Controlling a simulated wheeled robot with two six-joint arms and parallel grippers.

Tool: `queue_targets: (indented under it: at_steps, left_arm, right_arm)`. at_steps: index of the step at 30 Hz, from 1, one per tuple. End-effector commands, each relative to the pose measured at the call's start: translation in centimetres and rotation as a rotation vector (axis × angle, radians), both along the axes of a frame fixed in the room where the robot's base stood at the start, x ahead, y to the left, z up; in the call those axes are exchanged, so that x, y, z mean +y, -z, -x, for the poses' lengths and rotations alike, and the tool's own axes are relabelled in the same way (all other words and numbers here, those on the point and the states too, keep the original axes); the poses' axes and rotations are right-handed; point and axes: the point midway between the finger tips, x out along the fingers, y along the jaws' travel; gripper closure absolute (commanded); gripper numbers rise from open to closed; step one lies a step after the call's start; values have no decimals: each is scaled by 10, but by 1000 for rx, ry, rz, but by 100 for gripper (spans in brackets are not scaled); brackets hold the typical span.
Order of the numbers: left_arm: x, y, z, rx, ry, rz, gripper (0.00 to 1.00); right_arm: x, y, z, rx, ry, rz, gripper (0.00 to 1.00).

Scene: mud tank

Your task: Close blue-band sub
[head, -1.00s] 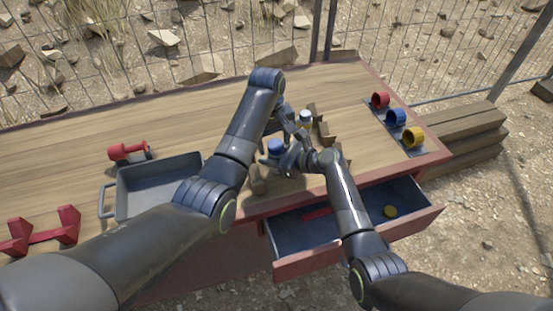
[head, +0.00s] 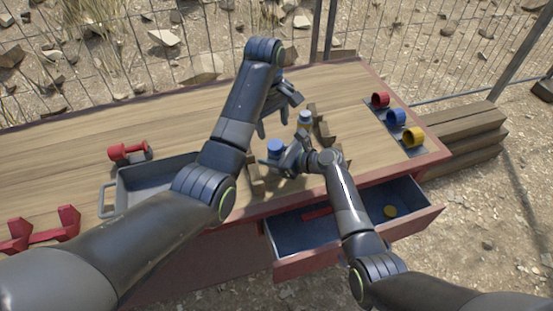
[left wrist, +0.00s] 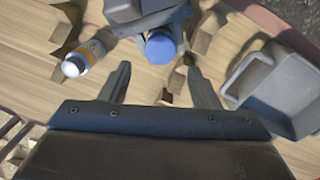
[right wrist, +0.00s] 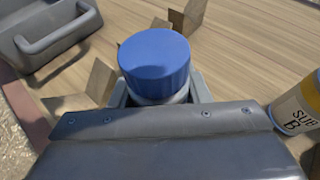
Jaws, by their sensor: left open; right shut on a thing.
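A pale bottle with a blue cap (head: 275,147) stands near the table's front edge; the cap also shows in the left wrist view (left wrist: 161,47) and right wrist view (right wrist: 155,62). The cap sits level on the body; the band is hidden. My right gripper (head: 285,160) is shut on this bottle's body, below the cap. My left gripper (head: 281,115) is open and empty, above and behind the bottle, apart from it. A second bottle (head: 305,120), with a white cap and orange-yellow band marked "SUB B" (right wrist: 299,106), stands to its right.
Brown wooden blocks (head: 320,127) stand around the bottles. A grey tray (head: 120,190) and red tool (head: 128,151) are at left. Red, blue (head: 396,117) and yellow cups lie at right. An open drawer (head: 420,216) juts out in front, holding a yellow disc (head: 390,211).

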Motion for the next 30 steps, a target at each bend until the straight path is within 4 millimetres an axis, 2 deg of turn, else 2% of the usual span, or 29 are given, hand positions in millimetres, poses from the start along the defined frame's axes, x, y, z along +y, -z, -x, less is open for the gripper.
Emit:
queue_targets:
  at_steps: [6, 16, 30]
  left_arm:
    - [1, -7, 1, 6, -63, 2, 44]
    - [0, -2, 1, 7, -61, 2, 44]
    - [-4, 62, -1, 9, -61, 2, 44]
  right_arm:
    - [0, 0, 0, 0, 0, 0, 100]
    - [0, 0, 0, -1, 0, -1, 100]
    - [0, 0, 0, -1, 0, -1, 100]
